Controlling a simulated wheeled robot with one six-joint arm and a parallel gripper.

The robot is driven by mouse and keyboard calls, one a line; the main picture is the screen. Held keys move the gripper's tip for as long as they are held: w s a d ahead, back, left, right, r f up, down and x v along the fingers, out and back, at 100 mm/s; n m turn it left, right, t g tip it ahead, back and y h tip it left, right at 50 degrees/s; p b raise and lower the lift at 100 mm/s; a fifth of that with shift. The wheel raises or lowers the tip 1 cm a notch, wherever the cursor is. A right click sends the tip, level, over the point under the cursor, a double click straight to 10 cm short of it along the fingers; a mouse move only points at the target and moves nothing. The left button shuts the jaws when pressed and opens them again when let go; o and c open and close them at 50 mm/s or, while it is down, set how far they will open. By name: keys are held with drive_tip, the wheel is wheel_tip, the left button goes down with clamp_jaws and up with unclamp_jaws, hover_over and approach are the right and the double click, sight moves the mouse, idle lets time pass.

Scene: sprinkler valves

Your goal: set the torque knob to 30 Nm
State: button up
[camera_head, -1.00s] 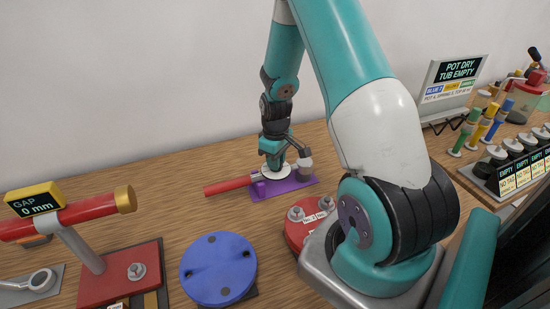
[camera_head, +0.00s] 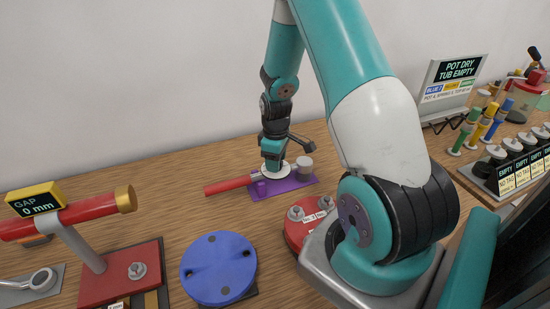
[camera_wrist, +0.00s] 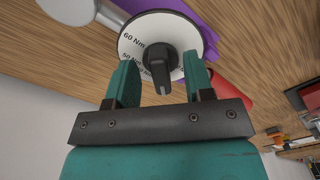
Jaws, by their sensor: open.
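The torque knob (camera_wrist: 157,68) is black with a raised grip bar, at the middle of a white dial (camera_wrist: 135,22) in the wrist view. The dial shows "60 Nm" and part of another "50 N" label; the other marks are hidden or too small to read. In the head view the white dial (camera_head: 276,171) is on a purple base (camera_head: 290,189) with a red handle (camera_head: 228,186). My gripper (camera_wrist: 160,78) is open, its teal fingers on either side of the knob, apart from it as far as I see. In the head view the gripper (camera_head: 272,160) is just above the dial.
A grey cylinder (camera_head: 305,168) stands right of the dial. A blue disc (camera_head: 218,268), a red gap gauge stand (camera_head: 120,275) and a red block with bolts (camera_head: 300,232) are nearer. A sign (camera_head: 452,85) and several valves are at the right. The wall is behind.

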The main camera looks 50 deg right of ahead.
drive_tip(key=shift+r, duration=0.1)
wheel_tip(320, 180, up, 6)
drive_tip(key=p, duration=0.5)
idle(0.4)
drive_tip(key=s+a+r+n+t+y+b, duration=0.1)
drive_tip(key=a+r+b, duration=0.1)
drive_tip(key=a+r, duration=0.6)
drive_tip(key=s+a+r+y+b, duration=0.15)
drive_tip(key=a+r, duration=0.25)
drive_tip(key=a, duration=0.8)
drive_tip(key=s+a+r+y+b, duration=0.1)
drive_tip(key=s+a+r, duration=0.2)
drive_tip(key=s+a, duration=0.3)
drive_tip(key=s+a+r+n+g+b, duration=0.1)
drive_tip(key=s+a+r, duration=0.3)
drive_tip(key=s, duration=0.5)
drive_tip(key=shift+a+n+y, duration=0.3)
drive_tip(key=shift+a+y, duration=0.05)
drive_tip(key=shift+a, duration=0.9)
